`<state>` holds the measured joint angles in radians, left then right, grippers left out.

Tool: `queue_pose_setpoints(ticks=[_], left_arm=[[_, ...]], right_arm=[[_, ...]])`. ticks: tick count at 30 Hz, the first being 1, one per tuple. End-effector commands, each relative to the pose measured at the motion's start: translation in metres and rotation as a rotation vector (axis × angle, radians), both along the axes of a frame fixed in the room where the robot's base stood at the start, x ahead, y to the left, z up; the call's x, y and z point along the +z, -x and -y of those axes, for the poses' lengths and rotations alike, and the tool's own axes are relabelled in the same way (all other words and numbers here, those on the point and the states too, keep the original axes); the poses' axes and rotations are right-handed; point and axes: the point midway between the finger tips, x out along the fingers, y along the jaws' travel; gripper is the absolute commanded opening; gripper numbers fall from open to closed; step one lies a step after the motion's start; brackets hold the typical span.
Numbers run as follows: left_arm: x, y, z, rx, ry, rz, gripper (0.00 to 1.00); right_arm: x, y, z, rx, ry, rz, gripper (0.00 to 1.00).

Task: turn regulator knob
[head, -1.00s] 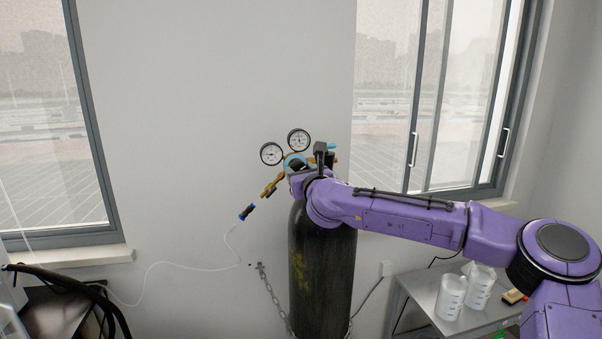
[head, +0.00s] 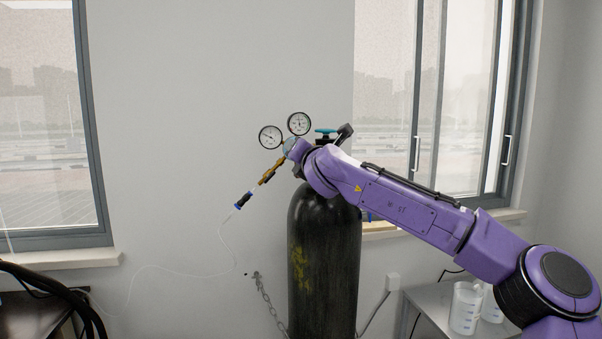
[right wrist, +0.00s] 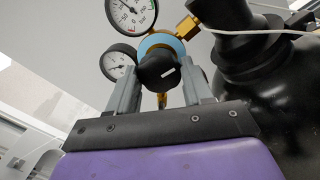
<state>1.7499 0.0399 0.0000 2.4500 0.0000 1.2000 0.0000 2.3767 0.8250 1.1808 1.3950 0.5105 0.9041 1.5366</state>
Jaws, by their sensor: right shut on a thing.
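The black regulator knob (right wrist: 157,70), with a white mark, sits between the two grey fingers of my right gripper (right wrist: 160,88) in the right wrist view. The gripper is shut on it. A light blue ring surrounds the regulator body behind the knob. In the head view my purple wrist hides the knob and fingers. Two round gauges (head: 270,137) (head: 299,123) and a brass fitting (head: 271,172) show beside the wrist. The gauges also show in the right wrist view (right wrist: 131,16) (right wrist: 118,63). My left gripper is not in view.
The black gas cylinder (head: 324,265) stands against the wall, held by a chain (head: 266,300). A blue-topped valve (head: 325,131) sits above it. A thin white tube runs left from the brass fitting. Beakers (head: 466,307) stand on a side table at the lower right.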

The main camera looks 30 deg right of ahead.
Motion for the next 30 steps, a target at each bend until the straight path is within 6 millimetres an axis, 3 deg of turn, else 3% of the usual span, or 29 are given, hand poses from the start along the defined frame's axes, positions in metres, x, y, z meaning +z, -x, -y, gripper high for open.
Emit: queue_pose_setpoints(ticks=[1, 9, 30], left_arm=[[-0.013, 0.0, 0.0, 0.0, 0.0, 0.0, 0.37], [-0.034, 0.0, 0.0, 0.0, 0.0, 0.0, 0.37], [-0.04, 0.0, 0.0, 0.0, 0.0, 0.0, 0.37]], right_arm=[[-0.007, 0.0, 0.0, 0.0, -0.032, 0.008, 0.2], [-0.004, 0.0, -0.001, 0.0, -0.166, 0.041, 0.2], [0.0, 0.0, 0.0, -0.001, -0.227, 0.056, 0.2]])
